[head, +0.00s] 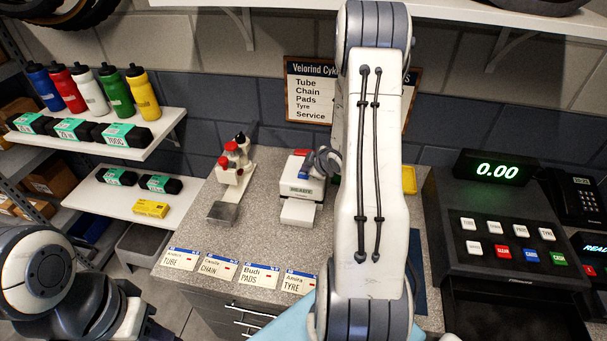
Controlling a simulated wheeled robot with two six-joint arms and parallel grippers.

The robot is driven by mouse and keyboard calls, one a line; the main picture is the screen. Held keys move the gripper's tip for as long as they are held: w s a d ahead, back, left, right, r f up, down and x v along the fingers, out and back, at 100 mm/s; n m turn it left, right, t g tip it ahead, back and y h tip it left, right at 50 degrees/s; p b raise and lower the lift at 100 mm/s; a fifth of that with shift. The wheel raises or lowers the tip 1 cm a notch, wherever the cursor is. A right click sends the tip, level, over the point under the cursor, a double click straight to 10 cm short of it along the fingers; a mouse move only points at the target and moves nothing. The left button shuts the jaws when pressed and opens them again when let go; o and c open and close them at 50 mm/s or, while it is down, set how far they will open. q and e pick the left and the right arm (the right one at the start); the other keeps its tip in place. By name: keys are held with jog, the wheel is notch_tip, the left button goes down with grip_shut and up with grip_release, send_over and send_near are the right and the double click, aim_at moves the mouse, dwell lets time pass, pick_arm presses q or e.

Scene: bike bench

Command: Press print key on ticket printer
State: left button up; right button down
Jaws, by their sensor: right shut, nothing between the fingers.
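The ticket printer (299,189) is a small white machine on the speckled counter. My right gripper (322,163) is shut and empty at the printer's upper right side. My own right arm hides much of this gripper, and I cannot tell whether its tips touch a key. My left arm is at the lower left, well away from the printer. Its gripper is not clearly visible.
Several name cards (220,267) lie along the counter's front edge. A white stand with red-topped parts (231,165) is left of the printer. A cash register (505,240) reading 0.00 stands at right. Bottles and boxes fill the left shelves. My right arm crosses the middle.

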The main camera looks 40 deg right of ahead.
aim_at(306, 176)
jog(key=shift+f, duration=0.35)
jog(key=shift+f+b, duration=0.15)
jog(key=shift+b, duration=0.25)
jog(key=shift+r+p, duration=0.5)
jog(key=shift+r, duration=0.15)
notch_tip(306, 176, up, 6)
jog(key=p, duration=0.4)
jog(key=shift+p, duration=0.4)
dwell(0.6)
